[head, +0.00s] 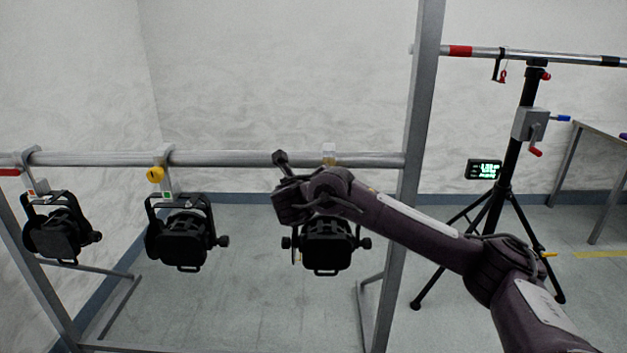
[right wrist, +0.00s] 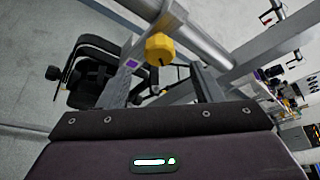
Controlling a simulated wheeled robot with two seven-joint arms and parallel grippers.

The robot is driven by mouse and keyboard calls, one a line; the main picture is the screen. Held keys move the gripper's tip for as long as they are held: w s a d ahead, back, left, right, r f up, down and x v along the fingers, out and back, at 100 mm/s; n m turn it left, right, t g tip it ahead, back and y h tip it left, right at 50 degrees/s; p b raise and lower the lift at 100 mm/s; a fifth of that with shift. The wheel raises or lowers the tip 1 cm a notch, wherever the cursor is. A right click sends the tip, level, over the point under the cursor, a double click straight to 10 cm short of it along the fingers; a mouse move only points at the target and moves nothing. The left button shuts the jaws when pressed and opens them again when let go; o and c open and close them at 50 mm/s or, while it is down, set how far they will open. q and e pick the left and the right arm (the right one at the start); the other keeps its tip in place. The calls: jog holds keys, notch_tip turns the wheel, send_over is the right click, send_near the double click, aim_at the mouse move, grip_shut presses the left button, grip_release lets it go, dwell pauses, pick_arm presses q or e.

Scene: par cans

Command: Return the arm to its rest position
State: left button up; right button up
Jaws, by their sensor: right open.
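My right arm reaches in from the right in the head view, and my right gripper (head: 281,168) is at the pipe, just left of the right par can's clamp (head: 329,154). The black right par can (head: 327,244) hangs below my forearm, which hides its upper part. In the right wrist view, a yellow knob (right wrist: 160,49) is ahead of my open right gripper (right wrist: 170,82), near its fingers; I cannot tell if they touch it. A par can (right wrist: 90,75) shows at left there. My left gripper is not in view.
Two more par cans, the middle (head: 181,234) and the left (head: 59,230), hang from the horizontal pipe (head: 230,159). A grey upright post (head: 408,180) stands close behind my forearm. A black tripod stand (head: 497,190) with a crank and a table (head: 600,130) are at right.

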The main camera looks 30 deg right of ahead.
jog(key=a+f+m+g+y, duration=0.2)
jog(key=a+f+m+y, duration=0.15)
jog(key=f, duration=0.85)
jog(key=a+f+m+g+y, duration=0.1)
jog(key=a+f+m+y, duration=0.2)
jog(key=f, duration=1)
jog(key=s+a+f+m+g+y+p, duration=0.15)
jog(key=s+f+m, duration=0.35)
jog(key=f, duration=0.6)
jog(key=s+a+f+m+g+y, duration=0.15)
jog(key=s+f+m, duration=0.35)
jog(key=f, duration=0.7)
jog(key=s+a+f+m+g+y, duration=0.1)
jog(key=s+a+f+m+y, duration=0.15)
jog(key=s+f+m, duration=1.1)
jog(key=s+a+f+m, duration=0.1)
jog(key=s+f, duration=0.2)
jog(key=s, duration=0.7)
jog(key=s+a+f+m+g+p, duration=0.1)
jog(key=s+f, duration=0.2)
jog(key=s, duration=0.8)
jog(key=s+a+f+m+g+h, duration=0.1)
jog(key=s+f, duration=0.2)
jog(key=s, duration=0.8)
jog(key=shift+f, duration=0.25)
